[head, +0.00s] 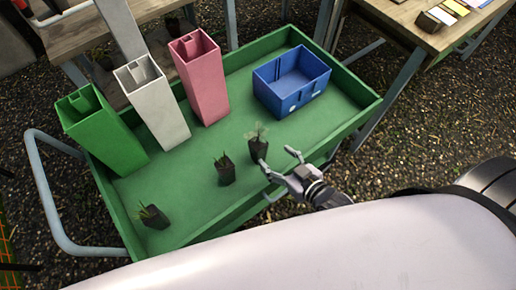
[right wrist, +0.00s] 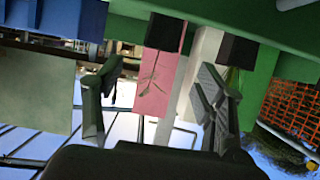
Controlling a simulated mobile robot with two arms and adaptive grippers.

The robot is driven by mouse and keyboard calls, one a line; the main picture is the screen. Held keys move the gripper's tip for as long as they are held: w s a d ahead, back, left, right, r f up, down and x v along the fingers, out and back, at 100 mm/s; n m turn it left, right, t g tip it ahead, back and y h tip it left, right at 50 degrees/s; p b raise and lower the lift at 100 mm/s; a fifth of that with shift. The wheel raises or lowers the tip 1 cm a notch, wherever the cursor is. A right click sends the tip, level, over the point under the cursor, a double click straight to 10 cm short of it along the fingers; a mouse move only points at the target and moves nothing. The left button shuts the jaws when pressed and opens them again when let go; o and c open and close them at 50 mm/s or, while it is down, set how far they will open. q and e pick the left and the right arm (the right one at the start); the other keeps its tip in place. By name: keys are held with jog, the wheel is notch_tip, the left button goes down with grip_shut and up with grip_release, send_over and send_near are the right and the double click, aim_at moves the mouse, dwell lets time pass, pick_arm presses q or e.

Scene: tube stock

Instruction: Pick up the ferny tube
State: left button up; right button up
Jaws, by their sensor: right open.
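Three small black plant tubes stand in the green cart tray. The right one (head: 259,150) carries a pale, thin-branched, feathery sprig and looks the most ferny. It also shows upside down in the right wrist view (right wrist: 165,32), ahead of and between the fingers. The middle tube (head: 226,175) has short upright leaves; the left tube (head: 154,217) has a low green plant and looks tilted. My right gripper (head: 277,160) is open and empty, just right of the ferny tube in the head view; the right wrist view shows its spread fingers (right wrist: 159,68). My left gripper is out of view.
Tall green (head: 104,132), white (head: 158,110) and pink (head: 203,85) bins stand along the back left of the green tray (head: 357,98). A blue crate (head: 265,92) sits behind the ferny tube. The tray floor between is bare. Wooden tables stand beyond.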

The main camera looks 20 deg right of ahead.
aim_at(259, 144)
jog(key=x, duration=0.8)
jog(key=shift+w+a+f, duration=0.1)
jog(key=shift+w+f, duration=0.05)
jog(key=shift+w, duration=0.15)
jog(key=shift+c, duration=0.4)
grip_shut()
